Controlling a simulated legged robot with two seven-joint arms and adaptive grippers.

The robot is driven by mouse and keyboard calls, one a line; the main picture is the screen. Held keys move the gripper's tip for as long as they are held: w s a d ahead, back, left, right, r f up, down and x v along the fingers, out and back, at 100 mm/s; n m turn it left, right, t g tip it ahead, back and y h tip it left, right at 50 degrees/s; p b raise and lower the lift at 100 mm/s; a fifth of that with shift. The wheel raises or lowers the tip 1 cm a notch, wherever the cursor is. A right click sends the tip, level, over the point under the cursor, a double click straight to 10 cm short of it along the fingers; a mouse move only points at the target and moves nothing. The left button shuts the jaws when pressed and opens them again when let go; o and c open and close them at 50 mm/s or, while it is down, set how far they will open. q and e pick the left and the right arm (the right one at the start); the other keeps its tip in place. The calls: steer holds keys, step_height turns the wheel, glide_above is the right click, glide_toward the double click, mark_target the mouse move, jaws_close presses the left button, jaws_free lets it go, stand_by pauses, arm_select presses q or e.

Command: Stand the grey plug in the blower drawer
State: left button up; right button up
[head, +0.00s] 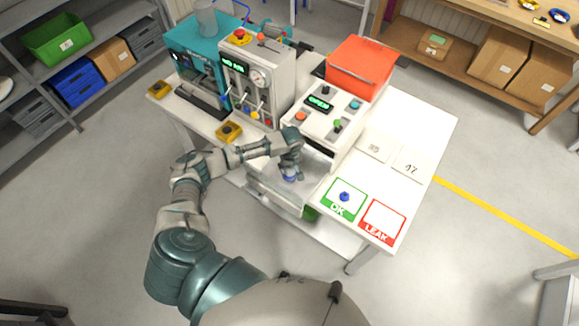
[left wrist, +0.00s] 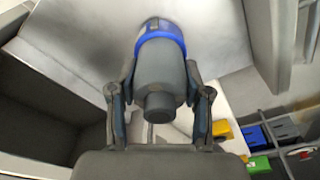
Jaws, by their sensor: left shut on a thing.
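My left gripper (head: 290,167) is over the pulled-out white drawer (head: 262,188) at the front of the white machine with the green display. It is shut on the grey plug (left wrist: 162,72), which has a blue band near its far end. In the left wrist view the plug lies between the two fingers (left wrist: 160,98), its narrow grey stub toward the camera. In the head view a blue bit of the plug (head: 290,178) shows below the fingers. I cannot tell whether the plug touches the drawer floor. My right gripper is in neither view.
A blue piece (head: 345,196) sits on the green OK card (head: 334,208); the red LEAK card (head: 383,221) beside it is empty. A red-orange bin (head: 362,66) stands behind the machine (head: 330,108). A grey gauge machine (head: 255,80) stands left of it.

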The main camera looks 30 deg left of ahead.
mark_target(291, 167)
arm_select(q)
steer(key=shift+a+f, duration=0.1)
steer(key=shift+f, duration=0.2)
steer(key=o, duration=1.2)
steer(key=shift+d, duration=0.2)
steer(key=shift+o, duration=0.2)
steer(key=shift+d+r, duration=0.15)
steer(key=shift+r, duration=0.35)
steer(key=r, duration=0.7)
steer(key=s+d+r, duration=0.1)
steer(key=r, duration=0.3)
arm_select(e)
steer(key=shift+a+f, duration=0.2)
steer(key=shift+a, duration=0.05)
arm_select(q)
steer(key=shift+a, duration=0.1)
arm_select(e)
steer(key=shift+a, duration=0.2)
arm_select(q)
steer(key=shift+f, duration=0.1)
